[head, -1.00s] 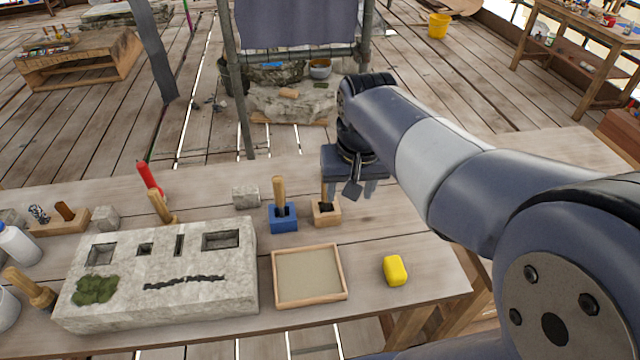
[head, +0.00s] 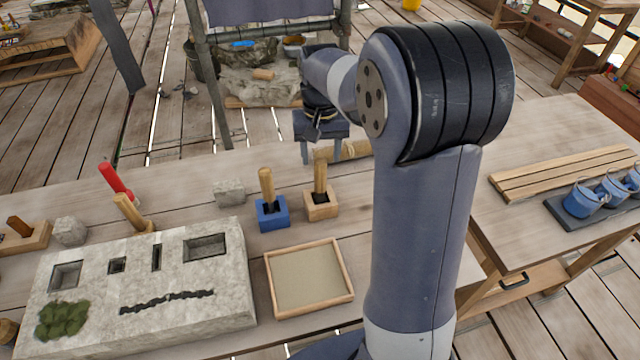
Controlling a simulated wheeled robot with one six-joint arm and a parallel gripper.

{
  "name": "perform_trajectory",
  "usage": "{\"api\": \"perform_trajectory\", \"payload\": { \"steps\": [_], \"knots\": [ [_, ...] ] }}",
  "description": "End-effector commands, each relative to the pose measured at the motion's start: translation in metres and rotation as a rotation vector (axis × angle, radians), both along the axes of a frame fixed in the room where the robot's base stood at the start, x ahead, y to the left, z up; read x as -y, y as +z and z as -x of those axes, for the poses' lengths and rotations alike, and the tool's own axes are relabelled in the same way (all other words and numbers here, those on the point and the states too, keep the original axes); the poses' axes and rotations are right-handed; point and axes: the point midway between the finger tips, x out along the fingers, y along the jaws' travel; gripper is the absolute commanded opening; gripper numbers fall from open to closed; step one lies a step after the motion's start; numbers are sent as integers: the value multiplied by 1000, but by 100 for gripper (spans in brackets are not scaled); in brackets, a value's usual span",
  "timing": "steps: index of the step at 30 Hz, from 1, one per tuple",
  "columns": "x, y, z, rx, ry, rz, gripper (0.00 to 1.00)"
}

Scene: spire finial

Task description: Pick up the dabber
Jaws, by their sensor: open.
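Two upright wooden-handled tools stand in small holders on the table; I cannot tell for certain which is the dabber. One tool (head: 266,186) is in a blue holder (head: 273,216). The other tool (head: 320,178) is in a pale wooden holder (head: 321,207), just right of the blue one. Both have dark lower parts, partly hidden in the holders. My gripper (head: 322,152) is open and empty, behind and above the wooden holder, apart from both tools. Its fingers are small and partly hard to see here.
A carved stone block (head: 140,290) fills the front left, with a red-handled tool (head: 115,181) behind it. A sand-coloured tray (head: 309,279) lies in front of the holders. A light brown roll (head: 348,150) lies by my gripper. Blue pots (head: 584,200) stand right.

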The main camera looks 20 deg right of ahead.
Motion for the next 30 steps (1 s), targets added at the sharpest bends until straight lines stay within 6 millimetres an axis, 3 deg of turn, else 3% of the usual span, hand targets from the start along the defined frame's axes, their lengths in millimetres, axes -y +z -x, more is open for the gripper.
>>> {"api": "perform_trajectory", "payload": {
  "steps": [10, 19, 30],
  "knots": [
    [-1, -46, 1, -3, 0, 0, 52],
    [-1, -51, 0, -1, 0, 0, 52],
    [-1, -51, 0, 0, 0, 0, 22]
  ]
}}
